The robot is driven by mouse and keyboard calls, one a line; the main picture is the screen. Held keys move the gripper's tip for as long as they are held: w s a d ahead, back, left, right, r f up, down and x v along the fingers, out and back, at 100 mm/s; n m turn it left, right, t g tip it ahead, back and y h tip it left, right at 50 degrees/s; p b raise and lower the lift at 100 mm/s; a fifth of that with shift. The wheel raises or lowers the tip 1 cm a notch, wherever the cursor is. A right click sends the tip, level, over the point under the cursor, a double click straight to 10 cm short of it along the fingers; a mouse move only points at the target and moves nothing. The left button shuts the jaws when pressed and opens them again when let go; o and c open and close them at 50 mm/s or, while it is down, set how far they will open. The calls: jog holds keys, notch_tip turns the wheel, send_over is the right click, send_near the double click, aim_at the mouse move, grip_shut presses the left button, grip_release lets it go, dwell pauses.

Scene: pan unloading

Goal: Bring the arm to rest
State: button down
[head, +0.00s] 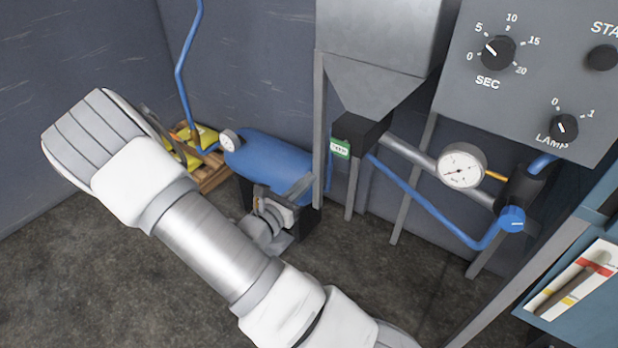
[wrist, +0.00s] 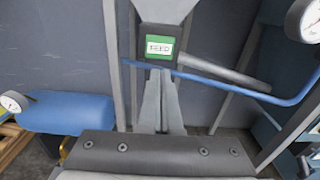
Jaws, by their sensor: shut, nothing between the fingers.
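My arm (head: 210,245) reaches from the bottom of the head view up to the left, with its white end segments at the far left. In the wrist view my gripper (wrist: 160,78) shows two grey fingers close together, shut and empty. They point up toward a green FEED label on the hopper outlet. In the head view the fingers are mostly hidden behind the white end of the arm.
A grey hopper (head: 375,40) on legs stands by the wall, with a blue tank (head: 270,163) to its left. A pressure gauge (head: 461,166), blue pipes and a control panel (head: 540,90) are at right. Yellow bags lie on a pallet (head: 212,178). Open floor lies at lower left.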

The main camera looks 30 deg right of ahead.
dwell(0.3)
jog(key=s+a+r+m+g+y, duration=0.35)
jog(key=s+r+m+y, duration=0.25)
jog(key=s+m, duration=0.3)
jog(key=s+a+r+m+g+y, duration=0.3)
jog(key=s+a+r+m+y, duration=0.3)
jog(key=m, duration=0.4)
jog(key=s+a+r+m+t+y, duration=0.25)
jog(key=a+r+t+y, duration=0.2)
jog(key=a+r, duration=0.25)
notch_tip(320, 180, up, 16)
jog(key=p, duration=1.5)
jog(key=shift+a+m+t+p, duration=0.3)
jog(key=shift+m+t+p, duration=0.1)
jog(key=shift+m, duration=0.05)
jog(key=shift+w+d+f, duration=0.1)
jog(key=shift+d, duration=0.1)
